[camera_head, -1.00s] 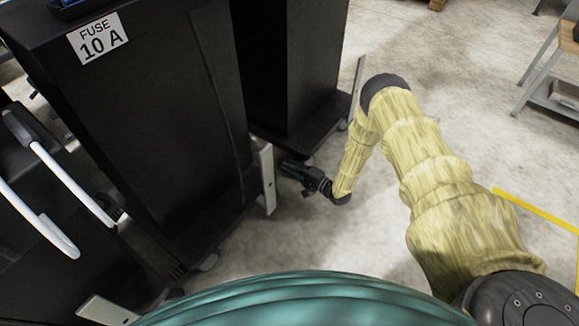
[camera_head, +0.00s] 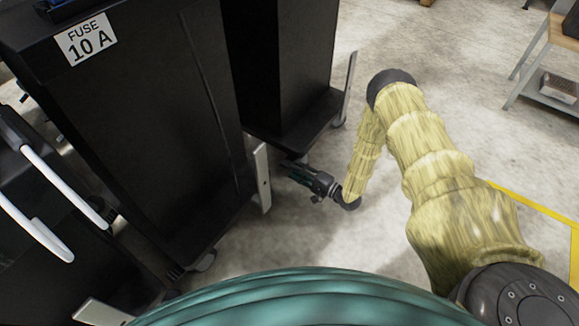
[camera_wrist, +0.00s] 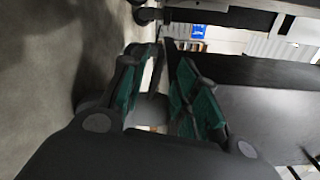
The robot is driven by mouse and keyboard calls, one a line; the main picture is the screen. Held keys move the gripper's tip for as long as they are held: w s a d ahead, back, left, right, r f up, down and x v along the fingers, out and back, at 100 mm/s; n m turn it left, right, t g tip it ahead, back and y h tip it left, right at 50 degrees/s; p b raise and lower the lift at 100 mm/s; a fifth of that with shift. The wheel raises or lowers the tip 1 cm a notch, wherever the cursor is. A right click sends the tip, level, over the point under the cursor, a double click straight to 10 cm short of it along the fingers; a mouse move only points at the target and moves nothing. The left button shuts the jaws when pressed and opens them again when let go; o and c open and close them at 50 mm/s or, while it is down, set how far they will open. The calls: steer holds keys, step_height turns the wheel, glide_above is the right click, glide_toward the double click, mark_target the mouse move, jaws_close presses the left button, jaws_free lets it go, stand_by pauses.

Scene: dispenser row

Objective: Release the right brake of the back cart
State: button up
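The back cart (camera_head: 285,70) is the tall black cabinet behind the nearer cart in the head view. I cannot make out a brake lever. My gripper (camera_head: 284,167) is low near the floor, in the gap between the two carts, close to the back cart's near lower edge. In the wrist view its green-padded fingers (camera_wrist: 160,50) are apart, with nothing clearly held. A dark caster (camera_wrist: 145,13) shows beyond them at the top.
The nearer black cart (camera_head: 150,130) with a "FUSE 10 A" label (camera_head: 87,38) stands left of my arm. Its pale plate (camera_head: 262,178) juts up just left of my gripper. White handles (camera_head: 60,175) are at the far left. Open floor (camera_head: 470,130) lies right.

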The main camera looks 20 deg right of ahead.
steer(key=shift+v, duration=2.9)
steer(key=shift+a, duration=0.1)
steer(key=s+a+f+n+g+h, duration=0.2)
steer(key=s+a+n+g+h, duration=0.15)
steer(key=s, duration=0.35)
steer(key=s+a+f+n+g+h, duration=0.2)
steer(key=s+a+g+h, duration=0.1)
steer(key=s+a, duration=0.3)
steer(key=s+d+r+n+g+h, duration=0.1)
steer(key=s+r+n+g+h, duration=0.2)
steer(key=s, duration=0.9)
steer(key=s+d+r+n+g+h, duration=0.15)
steer(key=s+r+n+g, duration=0.3)
steer(key=s, duration=0.85)
step_height(320, 180, up, 38)
steer(key=p, duration=3.8)
steer(key=shift+s+d+m, duration=0.2)
steer(key=shift+d+m, duration=0.05)
steer(key=shift+m, duration=0.05)
